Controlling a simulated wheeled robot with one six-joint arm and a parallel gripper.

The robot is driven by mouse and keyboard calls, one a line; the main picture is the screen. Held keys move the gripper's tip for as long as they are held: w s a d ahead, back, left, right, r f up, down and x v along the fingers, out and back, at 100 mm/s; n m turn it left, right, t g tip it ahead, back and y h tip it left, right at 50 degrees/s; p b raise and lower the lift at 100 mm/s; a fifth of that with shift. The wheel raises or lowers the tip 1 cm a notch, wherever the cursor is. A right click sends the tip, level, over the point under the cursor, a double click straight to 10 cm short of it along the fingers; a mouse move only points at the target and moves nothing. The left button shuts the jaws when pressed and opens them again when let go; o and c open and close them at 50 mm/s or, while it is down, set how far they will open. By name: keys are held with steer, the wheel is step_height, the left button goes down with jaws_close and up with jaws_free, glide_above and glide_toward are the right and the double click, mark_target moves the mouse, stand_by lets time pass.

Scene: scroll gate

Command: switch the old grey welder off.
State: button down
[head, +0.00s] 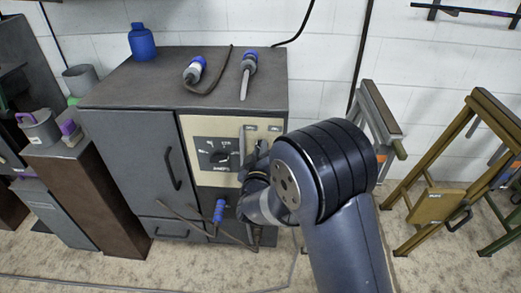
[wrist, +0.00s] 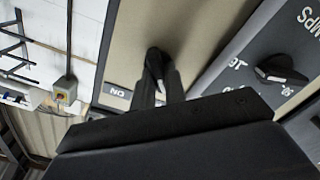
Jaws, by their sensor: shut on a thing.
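The old grey welder (head: 130,150) is a dark grey cabinet with a cream front panel (head: 205,135). The panel carries a black amps dial (head: 217,155), which also shows in the wrist view (wrist: 275,72). My gripper (wrist: 160,88) is at the panel, shut on a black switch lever (wrist: 155,62). An upside-down ON label (wrist: 117,92) is beside the lever in the wrist view. In the head view my arm hides most of the switch, and the fingertips are hard to make out. The lower part of the lever is hidden between my fingers.
Trestles (head: 465,150) stand to the right.

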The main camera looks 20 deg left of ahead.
steer(key=c, duration=1.5)
jaws_free()
steer(key=shift+o, duration=0.2)
steer(key=v, duration=1.1)
steer(key=shift+p, duration=0.4)
steer(key=shift+w, duration=0.15)
steer(key=b+x, duration=0.1)
steer(key=x, duration=0.9)
steer(key=shift+w, duration=0.35)
steer(key=shift+a, duration=0.1)
